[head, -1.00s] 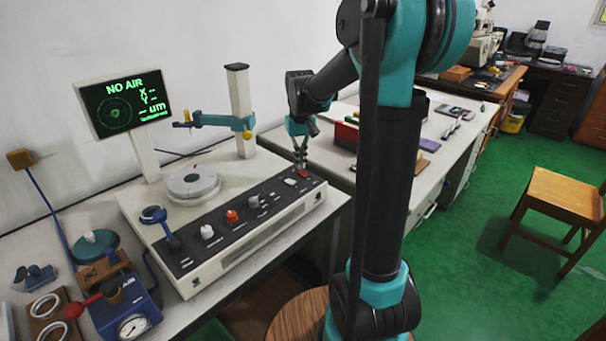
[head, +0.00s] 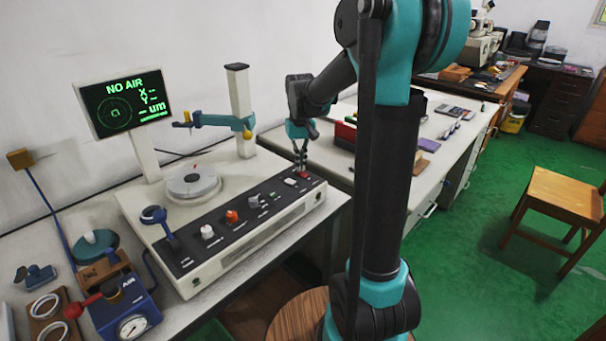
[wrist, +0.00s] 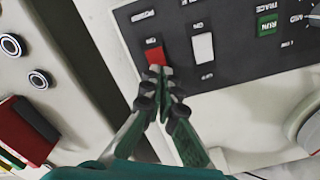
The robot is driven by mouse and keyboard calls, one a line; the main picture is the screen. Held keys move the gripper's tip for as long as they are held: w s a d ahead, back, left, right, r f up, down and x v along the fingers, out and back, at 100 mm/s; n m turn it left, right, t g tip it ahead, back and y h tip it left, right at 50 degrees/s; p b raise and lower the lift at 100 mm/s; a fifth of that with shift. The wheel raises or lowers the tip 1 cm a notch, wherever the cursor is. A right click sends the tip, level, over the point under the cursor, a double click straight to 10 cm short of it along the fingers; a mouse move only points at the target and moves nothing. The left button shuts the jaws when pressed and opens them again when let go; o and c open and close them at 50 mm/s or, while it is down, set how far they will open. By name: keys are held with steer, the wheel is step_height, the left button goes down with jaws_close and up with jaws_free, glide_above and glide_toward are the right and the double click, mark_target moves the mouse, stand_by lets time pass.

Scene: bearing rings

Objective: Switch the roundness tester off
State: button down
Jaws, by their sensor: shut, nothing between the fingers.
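The roundness tester (head: 262,247) stands on the bench with a dark control panel along its front. Its screen (head: 124,102) is lit and reads "NO AIR" in green. The red power switch (wrist: 154,57) is at the panel's end, under a "POWER" label; in the head view it lies at the panel's right end, just below my fingertips. My gripper (wrist: 160,72) is shut and empty, its tips at the lower edge of the red switch. In the head view my gripper (head: 301,168) points down there. I cannot tell whether the tips touch the switch.
A ring lies on the turntable (head: 193,184). A blue air unit (head: 124,307) with a gauge stands at left. A second table with a red box (head: 346,133) is at right.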

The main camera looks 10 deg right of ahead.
steer(key=shift+f, duration=0.55)
steer(key=shift+r, duration=3.5)
